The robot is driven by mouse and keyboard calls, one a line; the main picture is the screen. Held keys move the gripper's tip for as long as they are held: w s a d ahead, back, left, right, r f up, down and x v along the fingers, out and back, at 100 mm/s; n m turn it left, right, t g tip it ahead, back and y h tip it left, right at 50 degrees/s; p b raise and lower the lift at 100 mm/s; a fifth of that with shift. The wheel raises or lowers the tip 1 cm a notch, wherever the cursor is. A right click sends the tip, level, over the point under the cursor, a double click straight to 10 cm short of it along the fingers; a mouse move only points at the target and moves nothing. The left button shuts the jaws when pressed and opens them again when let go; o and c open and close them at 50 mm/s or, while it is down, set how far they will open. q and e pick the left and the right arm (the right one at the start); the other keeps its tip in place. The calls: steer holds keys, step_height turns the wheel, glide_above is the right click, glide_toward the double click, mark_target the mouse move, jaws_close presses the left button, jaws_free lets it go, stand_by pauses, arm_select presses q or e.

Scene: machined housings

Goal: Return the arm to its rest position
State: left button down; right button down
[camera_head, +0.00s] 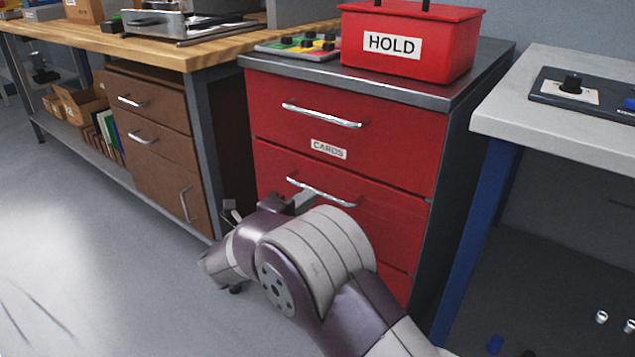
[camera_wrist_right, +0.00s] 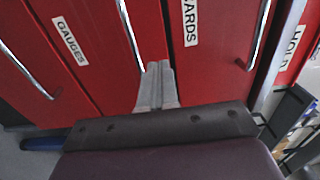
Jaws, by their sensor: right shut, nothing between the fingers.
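My right arm comes in from the bottom of the head view, and its right gripper (camera_head: 304,197) is partly hidden behind its own wrist. In the right wrist view its two grey fingers (camera_wrist_right: 157,68) are closed together with nothing between them. The fingertips are close to one end of the handle (camera_head: 320,191) of the middle red drawer; I cannot tell whether they touch it. That handle also shows in the right wrist view (camera_wrist_right: 130,32). The drawers of the red cabinet (camera_head: 350,120) look closed. My left gripper is not in view.
A red HOLD bin (camera_head: 440,45) and a tray of coloured parts (camera_head: 300,46) stand on the cabinet. A wooden workbench (camera_head: 190,55) with brown drawers is on the left. A grey table (camera_head: 540,115) with blue legs is on the right. Open floor (camera_head: 90,270) lies at the left.

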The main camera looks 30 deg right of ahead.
steer(key=w+a+f+n+t+y+p, duration=0.2)
steer(key=a+f+n+y, duration=0.2)
steer(key=a+n+y, duration=0.3)
steer(key=w+a+f+n+t+y+p, duration=0.1)
steer(key=w+a+f+n+t+y, duration=0.15)
steer(key=a+n+y, duration=0.45)
steer(key=s+a+n+g+y+p, duration=0.35)
steer(key=s+n+g+p, duration=0.45)
steer(key=s+n, duration=1.05)
steer(key=s+d+r+g+p, duration=0.2)
steer(key=s+d+r+p, duration=0.3)
steer(key=s+r+p, duration=0.4)
step_height(320, 180, up, 34)
steer(key=w+p, duration=0.2)
steer(key=p, duration=3)
steer(key=shift+w+f+m+h, duration=0.25)
steer(key=shift+m+h, duration=0.2)
